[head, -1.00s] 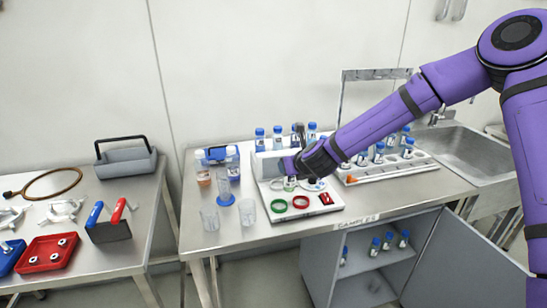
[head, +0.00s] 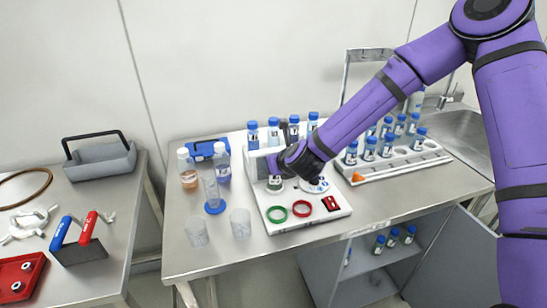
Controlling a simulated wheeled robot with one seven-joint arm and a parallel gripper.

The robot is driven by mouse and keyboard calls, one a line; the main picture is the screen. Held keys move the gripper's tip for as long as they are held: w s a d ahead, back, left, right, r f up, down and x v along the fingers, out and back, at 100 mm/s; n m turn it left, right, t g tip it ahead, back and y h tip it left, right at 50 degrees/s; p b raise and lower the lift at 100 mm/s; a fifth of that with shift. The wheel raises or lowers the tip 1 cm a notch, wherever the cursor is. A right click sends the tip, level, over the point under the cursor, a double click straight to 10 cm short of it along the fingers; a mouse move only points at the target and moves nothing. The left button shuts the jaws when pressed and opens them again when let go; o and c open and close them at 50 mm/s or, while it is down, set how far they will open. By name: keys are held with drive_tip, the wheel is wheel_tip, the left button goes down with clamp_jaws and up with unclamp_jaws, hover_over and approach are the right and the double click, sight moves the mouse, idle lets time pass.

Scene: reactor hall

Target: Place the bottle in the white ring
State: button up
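A white tray with a raised back (head: 257,200) stands on the steel table. On its front lie a green ring (head: 277,214) and a red ring (head: 302,208). A pale round shape (head: 316,186), perhaps the white ring, shows partly behind my wrist. My gripper (head: 284,172) is low over the tray, mostly hidden by my wrist. A small bottle with a pale label (head: 275,184) shows just below and left of it, upright; I cannot tell whether the fingers grip it. Several blue-capped bottles (head: 273,131) stand along the tray's back.
A rack of blue-capped bottles (head: 400,160) stands right, before the sink (head: 465,138). Clear beakers (head: 240,224), a cylinder on a blue base (head: 211,190) and an amber bottle (head: 188,170) stand left. A cabinet door (head: 452,258) hangs open below.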

drive_tip(key=shift+s+f, duration=0.1)
drive_tip(key=shift+f, duration=0.2)
drive_tip(key=o, duration=1)
drive_tip(key=shift+f, duration=0.1)
drive_tip(key=shift+c, duration=0.2)
drive_tip(key=shift+s+r, duration=0.15)
drive_tip(key=shift+r, duration=0.15)
drive_tip(key=v, duration=1.1)
drive_tip(key=shift+s+d, duration=0.2)
drive_tip(key=shift+r, duration=0.1)
